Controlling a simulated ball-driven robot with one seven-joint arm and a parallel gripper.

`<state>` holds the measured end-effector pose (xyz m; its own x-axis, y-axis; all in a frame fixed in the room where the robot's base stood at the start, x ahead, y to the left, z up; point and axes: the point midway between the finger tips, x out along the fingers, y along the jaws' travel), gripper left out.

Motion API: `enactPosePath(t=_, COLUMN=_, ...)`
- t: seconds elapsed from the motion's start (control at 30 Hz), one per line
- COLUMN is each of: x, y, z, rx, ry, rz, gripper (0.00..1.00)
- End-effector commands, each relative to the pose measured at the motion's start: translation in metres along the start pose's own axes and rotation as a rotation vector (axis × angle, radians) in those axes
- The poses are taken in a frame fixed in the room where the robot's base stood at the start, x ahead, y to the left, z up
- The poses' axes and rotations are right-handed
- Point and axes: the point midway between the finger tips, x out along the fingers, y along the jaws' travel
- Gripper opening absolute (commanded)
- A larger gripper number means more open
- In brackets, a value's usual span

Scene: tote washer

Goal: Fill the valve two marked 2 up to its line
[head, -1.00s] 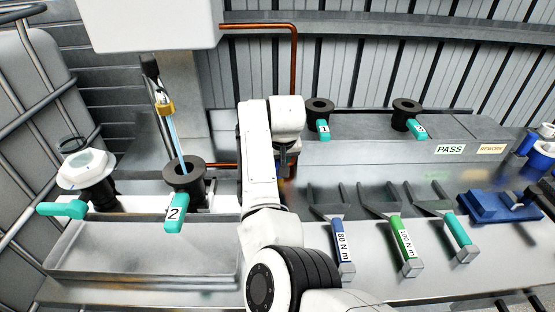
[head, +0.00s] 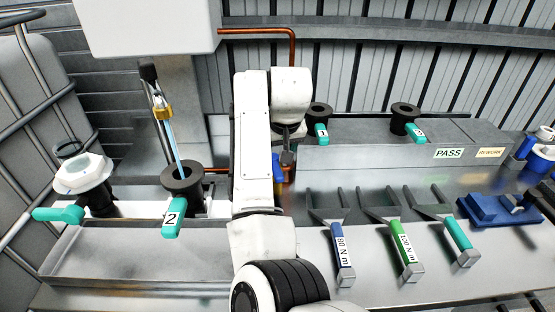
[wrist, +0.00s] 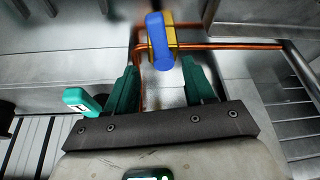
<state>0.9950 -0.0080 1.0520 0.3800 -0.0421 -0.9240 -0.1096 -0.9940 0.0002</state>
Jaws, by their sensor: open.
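The valve marked 2 (head: 183,179) is a black cup-shaped body with a teal handle (head: 172,217). It stands upright in the trough at the left. A thin blue stream (head: 172,140) runs from a brass spout (head: 162,109) into its mouth. The level and the line inside cannot be made out. A blue lever (wrist: 160,42) on a brass-yellow body sits on a copper pipe in the wrist view; it shows partly beside my arm in the head view (head: 278,169). My gripper (wrist: 160,76) is open and empty, its teal fingers short of the lever, one to each side.
A valve with a white hexagonal top (head: 83,173) stands left of valve 2. Two more black valves (head: 320,115) (head: 405,115) stand on the back ledge, near PASS and REWORK labels. Several wrenches (head: 402,240) lie in front. A blue fixture (head: 497,207) is at the right.

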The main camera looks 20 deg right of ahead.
Motion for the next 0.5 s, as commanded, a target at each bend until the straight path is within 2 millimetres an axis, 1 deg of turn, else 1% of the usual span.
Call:
enactPosePath(t=0.1, x=-0.015, y=0.0, z=-0.001, rx=0.001, ry=0.002, rz=0.0, gripper=0.53)
enactPosePath(t=0.2, x=-0.021, y=0.0, z=0.0, rx=0.0, ry=0.0, rz=0.0, gripper=0.53)
enactPosePath(t=0.5, x=-0.024, y=0.0, z=0.0, rx=-0.001, ry=0.0, rz=0.0, gripper=0.53)
